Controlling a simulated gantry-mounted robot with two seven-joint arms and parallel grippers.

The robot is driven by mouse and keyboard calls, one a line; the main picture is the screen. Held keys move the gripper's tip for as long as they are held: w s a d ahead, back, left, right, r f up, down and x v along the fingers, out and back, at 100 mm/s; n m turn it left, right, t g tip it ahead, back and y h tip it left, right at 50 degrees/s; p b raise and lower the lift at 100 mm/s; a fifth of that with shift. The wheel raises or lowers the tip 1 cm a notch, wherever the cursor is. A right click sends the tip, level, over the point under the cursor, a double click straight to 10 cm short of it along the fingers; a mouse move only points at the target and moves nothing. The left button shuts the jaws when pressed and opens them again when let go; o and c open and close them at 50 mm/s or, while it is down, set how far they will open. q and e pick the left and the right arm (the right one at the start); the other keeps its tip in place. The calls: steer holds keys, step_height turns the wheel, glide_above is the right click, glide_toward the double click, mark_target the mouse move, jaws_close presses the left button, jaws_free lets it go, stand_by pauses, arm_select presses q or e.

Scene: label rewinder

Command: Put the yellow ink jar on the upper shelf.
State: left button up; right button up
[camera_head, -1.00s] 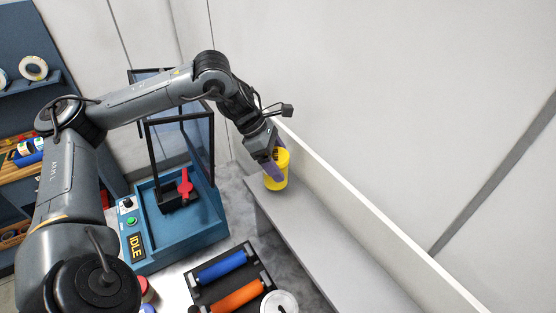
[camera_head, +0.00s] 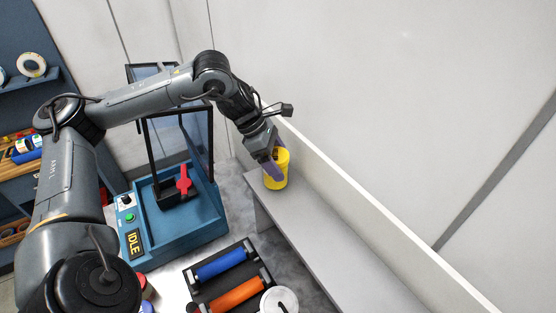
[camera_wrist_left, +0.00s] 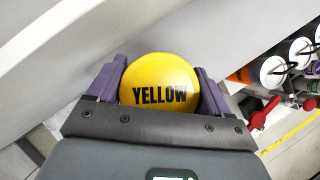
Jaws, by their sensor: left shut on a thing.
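The yellow ink jar (camera_head: 281,171) is at the far left end of the raised grey shelf (camera_head: 318,236) along the wall. My left gripper (camera_head: 272,165) is shut on it, with purple fingers on its sides. In the left wrist view the jar's round lid (camera_wrist_left: 160,82), marked YELLOW, sits between the two fingers of my left gripper (camera_wrist_left: 160,88). The jar looks upright in the head view and appears to be at the shelf surface. Whether its base touches the shelf is hard to tell. My right gripper is not in view.
A white upright panel (camera_head: 370,205) runs along the shelf's back. The blue machine (camera_head: 180,225) with a red handle (camera_head: 184,181) and an IDLE display stands left. A rack with blue (camera_head: 222,264) and orange rollers (camera_head: 238,294) lies in front. The shelf's right stretch is clear.

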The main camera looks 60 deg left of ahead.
arm_select(q)
steer(key=shift+f, duration=0.2)
steer(key=o, duration=1.3)
steer(key=shift+c, duration=0.2)
